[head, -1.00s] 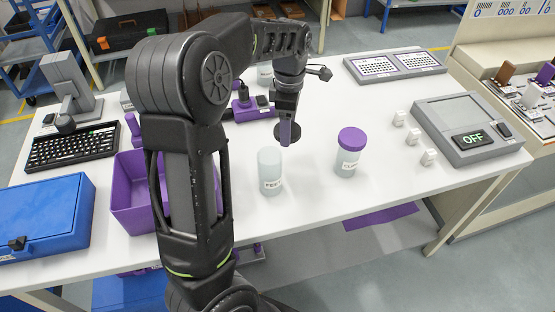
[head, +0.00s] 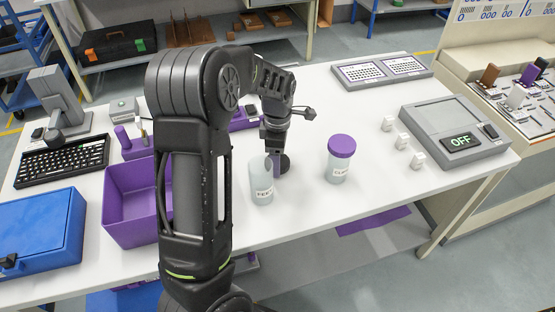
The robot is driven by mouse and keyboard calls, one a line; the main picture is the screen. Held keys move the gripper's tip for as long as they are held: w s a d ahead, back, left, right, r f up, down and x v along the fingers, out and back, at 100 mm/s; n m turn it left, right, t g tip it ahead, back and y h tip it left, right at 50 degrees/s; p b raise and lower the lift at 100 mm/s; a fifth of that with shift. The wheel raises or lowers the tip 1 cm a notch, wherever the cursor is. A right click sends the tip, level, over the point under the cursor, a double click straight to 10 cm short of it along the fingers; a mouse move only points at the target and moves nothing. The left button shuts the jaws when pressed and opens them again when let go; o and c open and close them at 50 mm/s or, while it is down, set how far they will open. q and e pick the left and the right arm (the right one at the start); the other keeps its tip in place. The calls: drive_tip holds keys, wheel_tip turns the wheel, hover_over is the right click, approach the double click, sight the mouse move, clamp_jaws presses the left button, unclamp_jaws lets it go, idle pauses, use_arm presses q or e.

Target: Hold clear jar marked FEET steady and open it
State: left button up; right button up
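The clear jar marked FEET (head: 261,183) stands upright on the white table, right of my forearm. Its top looks pale, and I cannot tell whether a clear lid is on it. My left gripper (head: 277,165) points down close behind the jar's upper right side. The jar partly covers the fingertips, so touching or apart is unclear. Whether the fingers are open or shut does not show. A dark round shape (head: 285,163) shows beside the fingertips; I cannot tell what it is. My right gripper is not in view.
A jar with a purple lid (head: 341,158) stands to the right. Small white blocks (head: 403,141) and a grey device reading OFF (head: 452,132) lie further right. A purple bin (head: 128,203), a blue case (head: 40,232) and a black keyboard (head: 62,161) are left.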

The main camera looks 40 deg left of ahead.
use_arm(q)
drive_tip(key=shift+f, duration=0.5)
drive_tip(key=shift+f, duration=0.1)
drive_tip(key=o, duration=1.6)
drive_tip(key=shift+c, duration=0.2)
wheel_tip(320, 180, up, 12)
drive_tip(key=shift+b, duration=0.35)
drive_tip(key=shift+r, duration=0.25)
